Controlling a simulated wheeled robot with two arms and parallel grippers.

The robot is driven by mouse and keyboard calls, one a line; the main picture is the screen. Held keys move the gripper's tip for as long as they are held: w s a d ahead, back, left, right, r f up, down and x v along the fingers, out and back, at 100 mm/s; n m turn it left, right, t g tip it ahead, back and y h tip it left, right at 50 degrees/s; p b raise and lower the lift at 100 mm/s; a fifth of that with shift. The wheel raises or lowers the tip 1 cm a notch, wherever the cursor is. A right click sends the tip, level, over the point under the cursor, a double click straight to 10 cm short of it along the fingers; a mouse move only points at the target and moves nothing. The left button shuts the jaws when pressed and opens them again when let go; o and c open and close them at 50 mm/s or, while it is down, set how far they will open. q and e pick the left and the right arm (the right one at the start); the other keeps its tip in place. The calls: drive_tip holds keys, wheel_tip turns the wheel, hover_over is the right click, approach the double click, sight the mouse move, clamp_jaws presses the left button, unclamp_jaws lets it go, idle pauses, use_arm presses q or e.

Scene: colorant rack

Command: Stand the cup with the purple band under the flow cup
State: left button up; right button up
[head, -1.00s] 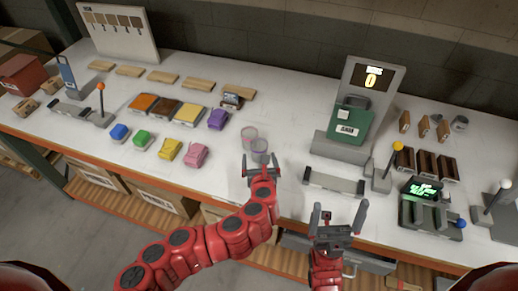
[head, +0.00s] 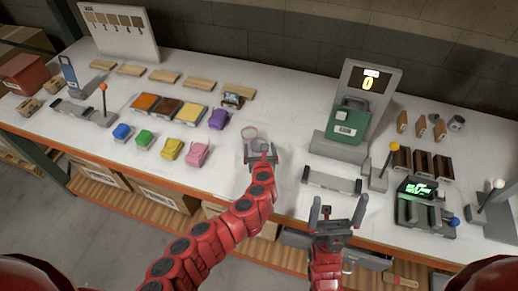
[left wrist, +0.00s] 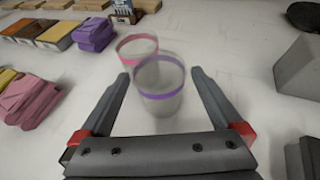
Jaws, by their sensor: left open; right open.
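The clear cup with the purple band (left wrist: 162,100) stands upright on the white bench, between the open fingers of my left gripper (left wrist: 160,78) in the left wrist view. Gaps show between the cup and both fingers. A clear cup with a pink band (left wrist: 137,44) stands just behind it; this cup also shows in the head view (head: 250,133). In the head view my left gripper (head: 261,152) partly hides the purple-banded cup. My right gripper (head: 339,203) is open and empty near the bench's front edge. I cannot make out the flow cup with certainty.
Purple (head: 218,119) and pink (head: 197,154) blocks lie left of the cups. A grey bar (head: 332,181) and a green device (head: 350,120) below a display reading 0 stand to the right. Bare bench surrounds the cups' far side.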

use_arm(q)
drive_tip(key=shift+c, duration=0.2)
drive_tip(key=c, duration=1.2)
